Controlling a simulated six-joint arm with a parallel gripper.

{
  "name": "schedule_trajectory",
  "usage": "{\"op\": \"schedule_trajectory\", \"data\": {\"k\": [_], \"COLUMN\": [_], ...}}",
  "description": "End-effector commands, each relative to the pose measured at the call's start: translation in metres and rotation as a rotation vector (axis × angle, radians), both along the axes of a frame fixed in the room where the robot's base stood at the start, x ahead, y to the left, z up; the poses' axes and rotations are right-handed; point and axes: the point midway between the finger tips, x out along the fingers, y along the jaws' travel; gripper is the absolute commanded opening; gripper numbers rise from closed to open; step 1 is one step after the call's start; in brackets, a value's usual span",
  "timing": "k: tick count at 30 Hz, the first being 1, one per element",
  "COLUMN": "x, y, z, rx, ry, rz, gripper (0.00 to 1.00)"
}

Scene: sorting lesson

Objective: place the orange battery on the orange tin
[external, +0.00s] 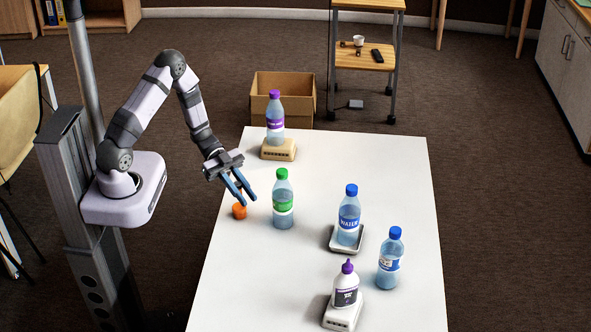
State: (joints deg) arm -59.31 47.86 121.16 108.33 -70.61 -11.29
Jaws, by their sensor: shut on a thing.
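A small rounded orange thing (239,211) is at the tips of my gripper (246,201), near the left edge of the white table. My gripper points down with its blue fingers close around or against it. It is too small to tell whether it is a battery, and whether it touches the table is unclear. I see no orange tin and nothing else orange on the table.
A green-capped bottle (283,203) stands just right of my gripper. A purple-capped bottle (275,121), a blue-capped bottle (349,218) and a white purple-tipped bottle (345,287) stand on small bases. Another blue-capped bottle (389,262) stands on the table (378,165).

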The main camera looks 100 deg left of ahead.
Motion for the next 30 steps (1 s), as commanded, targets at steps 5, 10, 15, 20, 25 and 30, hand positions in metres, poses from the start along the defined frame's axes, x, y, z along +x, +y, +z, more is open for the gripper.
{"op": "schedule_trajectory", "data": {"k": [5, 10, 15, 20, 25, 30], "x": [0.0, 0.0, 0.0, 0.0, 0.0, 0.0], "y": [0.0, -0.001, 0.0, 0.0, 0.0, 0.0], "z": [-0.004, -0.022, -0.038, -0.043, -0.042, -0.046], "rx": [-0.001, -0.002, -0.002, 0.001, 0.001, 0.0], "ry": [0.001, 0.002, 0.002, 0.0, 0.0, 0.0], "rz": [0.0, 0.0, 0.0, 0.0, 0.0, 0.0], "gripper": [0.0, 0.0, 0.0, 0.0, 0.0, 0.0]}}
